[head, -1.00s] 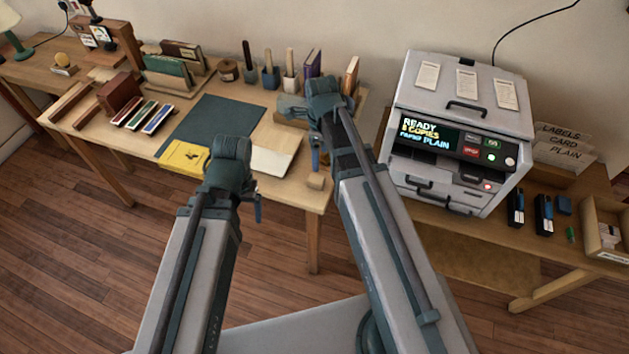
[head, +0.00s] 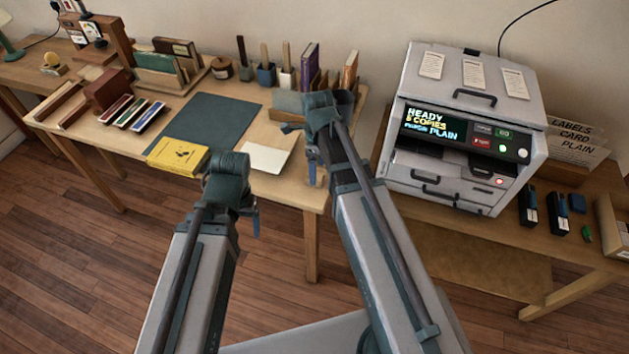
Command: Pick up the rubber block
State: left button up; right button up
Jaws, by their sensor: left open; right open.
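I cannot tell for certain which object is the rubber block. A small tan block that stood near the front right corner of the left table does not show now; my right arm may hide it. My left gripper (head: 228,168) is open and empty, in front of the left table's front edge near the yellow book (head: 178,156). My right gripper (head: 324,108) is open and empty, over the right end of the left table. Its fingertips are hard to make out.
The left table (head: 290,187) holds a dark green mat (head: 208,118), a white paper sheet (head: 265,157), pots and upright books at the back. A grey copier (head: 465,125) stands on the right table (head: 400,205). Floor shows between the tables and me.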

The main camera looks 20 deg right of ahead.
jog(key=f+b, duration=0.3)
jog(key=shift+w+a+f, duration=0.3)
jog(key=shift+w+f, duration=0.1)
jog(key=shift+f+b, duration=0.5)
jog(key=shift+b, duration=0.1)
pick_arm(q)
notch_tip(320, 180, down, 5)
jog(key=shift+r, duration=0.2)
pick_arm(e)
jog(key=shift+r, duration=0.1)
jog(key=shift+c, duration=0.2)
grip_shut()
